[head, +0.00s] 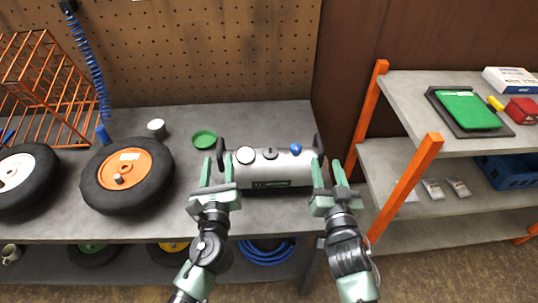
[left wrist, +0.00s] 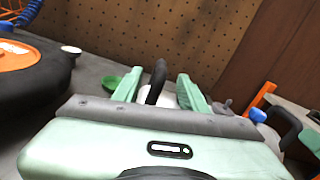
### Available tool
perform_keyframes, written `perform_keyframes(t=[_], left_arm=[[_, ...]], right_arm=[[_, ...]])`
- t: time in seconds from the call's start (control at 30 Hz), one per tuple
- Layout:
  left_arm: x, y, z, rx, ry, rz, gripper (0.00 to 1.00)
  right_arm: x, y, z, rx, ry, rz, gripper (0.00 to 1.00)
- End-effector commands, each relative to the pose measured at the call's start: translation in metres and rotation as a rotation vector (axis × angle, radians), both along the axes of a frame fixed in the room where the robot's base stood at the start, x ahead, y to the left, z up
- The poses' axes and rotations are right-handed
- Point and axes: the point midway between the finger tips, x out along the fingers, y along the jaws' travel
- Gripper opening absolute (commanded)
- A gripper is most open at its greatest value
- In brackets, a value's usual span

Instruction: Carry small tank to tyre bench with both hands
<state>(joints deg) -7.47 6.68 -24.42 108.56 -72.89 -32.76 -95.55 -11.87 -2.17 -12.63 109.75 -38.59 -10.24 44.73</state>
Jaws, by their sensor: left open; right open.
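The small silver tank (head: 275,172) lies lengthwise on the grey tyre bench (head: 262,222). It has a black handle at each end, a gauge on top and a blue knob. My left gripper (head: 216,172) is open at the tank's left end, its fingers on either side of the left black handle (left wrist: 157,80) in the left wrist view. My right gripper (head: 329,172) is open at the tank's right end, close to the right handle (head: 318,148). Whether either gripper touches the tank cannot be told.
An orange-rimmed tyre (head: 128,176) and a white-rimmed tyre (head: 24,180) lie left of the tank. A green dish (head: 204,139) and a small white-topped can (head: 157,128) sit behind. An orange-posted shelf (head: 402,185) stands at right. A pegboard (head: 205,50) rises behind the bench.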

Motion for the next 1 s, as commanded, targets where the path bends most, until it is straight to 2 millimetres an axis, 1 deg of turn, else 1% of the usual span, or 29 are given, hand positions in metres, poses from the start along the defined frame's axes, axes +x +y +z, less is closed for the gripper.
perform_keyframes(t=[0.3,0.4,0.47,0.8,0.9,1.0], left_arm=[[0.000,0.000,0.000,-0.001,0.000,0.000,0.42],[0.005,0.001,0.000,-0.001,-0.001,0.000,0.42],[0.010,0.001,0.001,-0.001,-0.002,0.000,0.42],[0.060,0.006,0.000,-0.001,0.000,0.001,0.42],[0.070,0.007,0.000,-0.001,0.000,0.000,0.42],[0.076,0.008,0.000,-0.002,-0.001,0.000,0.42]], right_arm=[[0.000,0.000,0.000,0.000,0.001,0.000,0.42],[0.004,0.001,0.000,0.000,0.000,0.000,0.42],[0.010,0.001,0.000,-0.001,-0.001,0.001,0.42],[0.061,0.006,0.000,-0.001,-0.001,0.001,0.42],[0.070,0.007,0.000,-0.002,-0.001,0.000,0.42],[0.076,0.008,-0.001,-0.001,0.001,0.000,0.42]])
